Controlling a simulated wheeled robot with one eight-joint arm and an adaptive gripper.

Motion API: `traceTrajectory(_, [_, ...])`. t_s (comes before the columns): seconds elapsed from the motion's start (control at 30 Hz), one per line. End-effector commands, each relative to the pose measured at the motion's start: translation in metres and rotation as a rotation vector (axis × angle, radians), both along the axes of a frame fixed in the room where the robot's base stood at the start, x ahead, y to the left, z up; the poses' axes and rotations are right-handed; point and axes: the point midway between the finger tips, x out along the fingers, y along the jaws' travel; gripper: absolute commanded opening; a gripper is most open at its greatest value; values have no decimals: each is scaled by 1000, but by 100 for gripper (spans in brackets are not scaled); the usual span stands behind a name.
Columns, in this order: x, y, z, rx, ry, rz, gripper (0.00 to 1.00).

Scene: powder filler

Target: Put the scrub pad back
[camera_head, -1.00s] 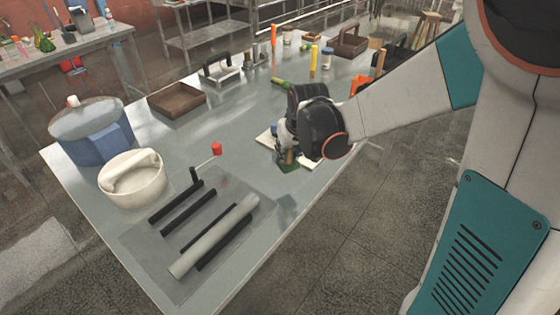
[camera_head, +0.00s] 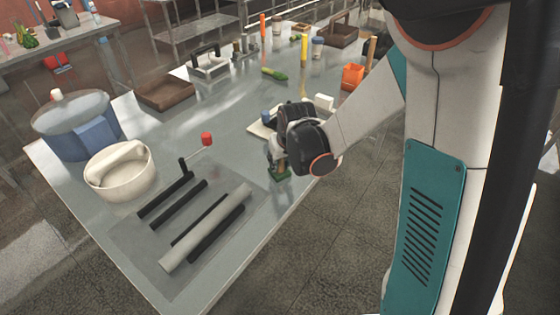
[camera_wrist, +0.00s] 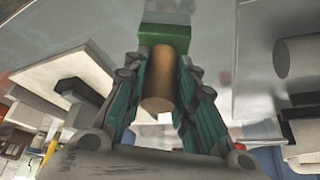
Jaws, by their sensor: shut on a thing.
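The scrub pad has a green block (camera_head: 279,174), also seen in the wrist view (camera_wrist: 165,37), and a tan cylindrical handle (camera_wrist: 160,80). My gripper (camera_head: 277,160) is shut on the handle; in the wrist view its teal fingers (camera_wrist: 157,95) stand on both sides of it. The green block points away from my wrist. The pad is low over the table's near right edge, in front of a pale flat board (camera_head: 258,130). Whether it touches the table I cannot tell. The board also shows in the wrist view (camera_wrist: 65,75), left of the fingers.
The steel table (camera_head: 225,115) bears dark bars and a grey roller (camera_head: 205,230) at front, a white round tub (camera_head: 120,172), a blue container (camera_head: 75,125), a brown tray (camera_head: 165,93) and an orange cup (camera_head: 352,76). The table middle behind the board is mostly clear.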

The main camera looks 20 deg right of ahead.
Motion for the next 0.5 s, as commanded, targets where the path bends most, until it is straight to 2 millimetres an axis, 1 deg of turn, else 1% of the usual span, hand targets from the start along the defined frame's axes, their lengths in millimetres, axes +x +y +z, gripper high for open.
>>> traceTrajectory(0.07, [0,0,-3,0,0,0,0])
traceTrajectory(0.1, [0,0,-3,0,0,0,30])
traceTrajectory(0.17, [0,0,-2,0,0,0,44])
traceTrajectory(0.2, [0,0,-2,0,0,0,46])
traceTrajectory(0.5, [0,0,-2,0,0,0,46])
